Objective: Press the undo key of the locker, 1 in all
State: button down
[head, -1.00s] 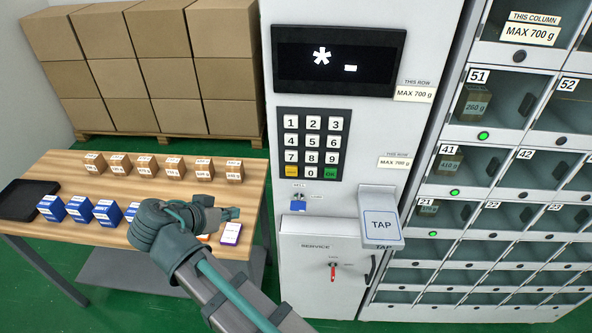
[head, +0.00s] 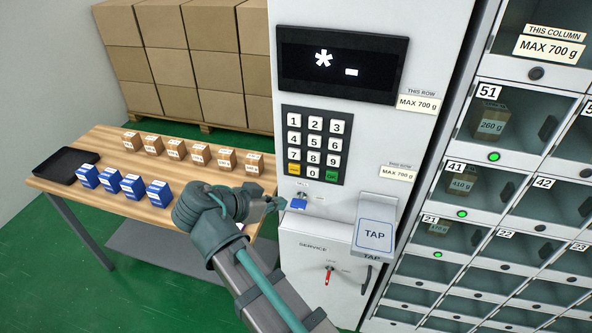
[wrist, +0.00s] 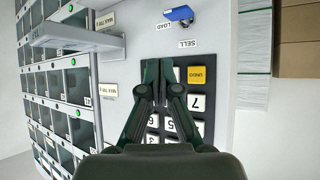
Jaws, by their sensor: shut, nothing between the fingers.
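The locker's keypad (head: 313,145) is a black panel with white number keys, a yellow undo key (head: 294,168) at bottom left and a green OK key (head: 331,177) at bottom right. My gripper (head: 277,204) is shut and empty, below and left of the keypad in the head view. In the wrist view the closed fingertips (wrist: 158,64) appear just beside the yellow UNDO key (wrist: 196,75), with a dark gap between them. The fingers hide part of the keypad there, including the OK key. Whether the fingertips touch the panel cannot be told. The display (head: 340,66) shows a star and a dash.
Below the keypad are a blue-tagged key switch (head: 299,203), a red service lever (head: 327,275) and a protruding TAP shelf (head: 375,235). Locker compartments (head: 495,120) stand at right. A wooden table (head: 100,140) with brown and blue boxes is at left.

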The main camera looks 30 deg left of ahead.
aim_at(295, 169)
jog(key=shift+w, duration=0.1)
jog(key=w+a, duration=0.2)
jog(key=w, duration=0.6)
jog(key=shift+w+a, duration=0.15)
jog(key=shift+a, duration=0.05)
jog(key=shift+w, duration=0.1)
dwell(1.4)
jog(key=shift+w+a+b, duration=0.15)
jog(key=shift+w+b, duration=0.15)
jog(key=shift+b, duration=0.1)
jog(key=shift+w+a, duration=0.1)
jog(key=shift+w, duration=0.3)
dwell(0.6)
jog(key=shift+s, duration=0.15)
jog(key=shift+s+d+b, duration=0.25)
jog(key=shift+s+b, duration=0.2)
jog(key=shift+s, duration=0.2)
jog(key=shift+s, duration=0.1)
